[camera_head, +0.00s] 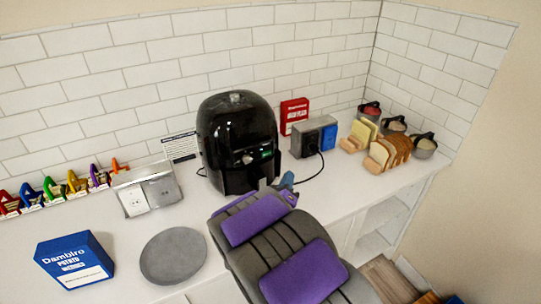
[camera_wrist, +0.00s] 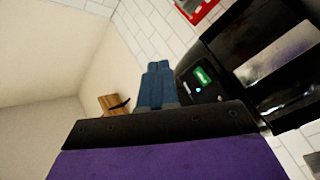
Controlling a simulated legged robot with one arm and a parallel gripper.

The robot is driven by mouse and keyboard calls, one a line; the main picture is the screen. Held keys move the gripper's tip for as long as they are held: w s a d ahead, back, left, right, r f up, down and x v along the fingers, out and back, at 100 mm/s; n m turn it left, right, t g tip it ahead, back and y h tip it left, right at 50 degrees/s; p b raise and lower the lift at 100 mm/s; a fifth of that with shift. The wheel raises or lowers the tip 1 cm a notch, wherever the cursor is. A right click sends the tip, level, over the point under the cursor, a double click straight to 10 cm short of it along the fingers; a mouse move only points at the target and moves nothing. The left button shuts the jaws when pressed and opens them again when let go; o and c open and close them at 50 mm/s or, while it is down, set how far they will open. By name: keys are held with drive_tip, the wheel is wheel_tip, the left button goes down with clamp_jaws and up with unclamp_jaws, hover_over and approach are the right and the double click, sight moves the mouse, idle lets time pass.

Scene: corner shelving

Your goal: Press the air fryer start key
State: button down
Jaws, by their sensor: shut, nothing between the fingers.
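The black air fryer (camera_head: 238,140) stands upright on the white counter against the tiled wall. Its front panel with a small green display (camera_head: 266,154) faces me. In the wrist view the air fryer (camera_wrist: 250,60) fills the right side, with the green display (camera_wrist: 203,76) and a small lit blue-white spot (camera_wrist: 198,90) beside it. My gripper (camera_head: 287,180) is shut and empty, with blue fingertips just in front of the air fryer's lower right. In the wrist view my gripper (camera_wrist: 157,80) points up beside the panel. I cannot tell whether it touches the panel.
A grey plate (camera_head: 173,256) and a blue box (camera_head: 74,262) lie on the counter at left. An outlet box (camera_head: 147,193) stands left of the air fryer, another (camera_head: 313,137) right of it with a black cable. Bread slices (camera_head: 391,151) and jars stand farther right.

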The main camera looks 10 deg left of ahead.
sight(270, 162)
drive_tip(key=w+a+p, duration=0.1)
drive_tip(key=w+a, duration=0.2)
drive_tip(key=w+a+p, duration=0.2)
drive_tip(key=w+a, duration=0.1)
drive_tip(key=w, duration=0.1)
drive_tip(key=shift+w+f, duration=0.1)
idle(0.5)
drive_tip(key=shift+d, duration=0.2)
drive_tip(key=shift+a, duration=0.25)
drive_tip(key=shift+d, duration=0.1)
idle(0.5)
drive_tip(key=shift+w+r+p, duration=0.2)
drive_tip(key=shift+p, duration=0.4)
idle(0.4)
